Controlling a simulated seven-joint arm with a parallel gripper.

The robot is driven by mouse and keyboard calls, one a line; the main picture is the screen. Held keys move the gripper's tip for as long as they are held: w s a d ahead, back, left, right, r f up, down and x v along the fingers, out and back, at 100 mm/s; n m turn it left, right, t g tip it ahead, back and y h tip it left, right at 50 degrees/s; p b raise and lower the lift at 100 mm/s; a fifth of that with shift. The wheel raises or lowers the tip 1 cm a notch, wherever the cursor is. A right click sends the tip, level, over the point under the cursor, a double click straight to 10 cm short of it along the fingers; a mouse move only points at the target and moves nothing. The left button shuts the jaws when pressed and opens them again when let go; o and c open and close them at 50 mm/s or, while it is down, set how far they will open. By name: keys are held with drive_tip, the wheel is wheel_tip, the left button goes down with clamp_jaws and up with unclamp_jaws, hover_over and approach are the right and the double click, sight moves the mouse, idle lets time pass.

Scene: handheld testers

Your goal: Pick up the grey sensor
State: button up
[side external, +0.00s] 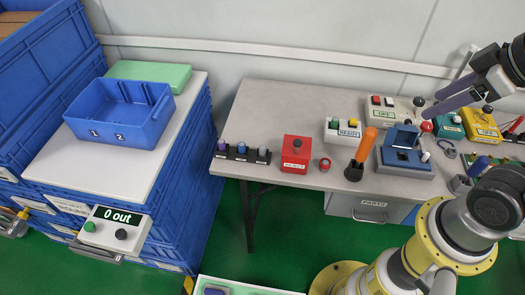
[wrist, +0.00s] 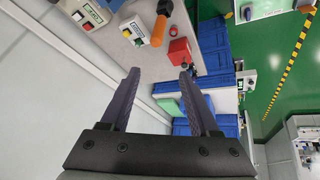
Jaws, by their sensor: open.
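The grey sensor (side external: 262,153) appears to be the rightmost of three short cylinders standing in a black rack (side external: 231,155) at the left end of the grey table. A purple one (side external: 222,146) and a blue one (side external: 241,147) stand beside it. My gripper (side external: 431,104) is open and empty, high over the right part of the table, far to the right of the rack. In the wrist view its two dark fingers (wrist: 158,73) are spread apart with nothing between them. There the sensor cannot be made out; the right finger partly covers the area beside the red box.
Right of the rack stand a red box (side external: 296,153), a small red ring (side external: 325,164), a READY button box (side external: 343,131), an orange-handled tool (side external: 363,150) and a blue-and-grey fixture (side external: 405,157). A blue bin (side external: 120,112) sits on the left white-topped stand. The table behind the rack is clear.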

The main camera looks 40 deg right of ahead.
drive_tip(key=w+r+n, duration=0.4)
drive_tip(key=w+r, duration=0.1)
drive_tip(key=w, duration=0.1)
drive_tip(key=n+g, duration=0.6)
drive_tip(key=n, duration=0.5)
hover_over(263, 147)
wheel_tip(263, 147, down, 29)
drive_tip(key=shift+r, duration=0.1)
drive_tip(key=shift+f, duration=3.1)
clamp_jaws()
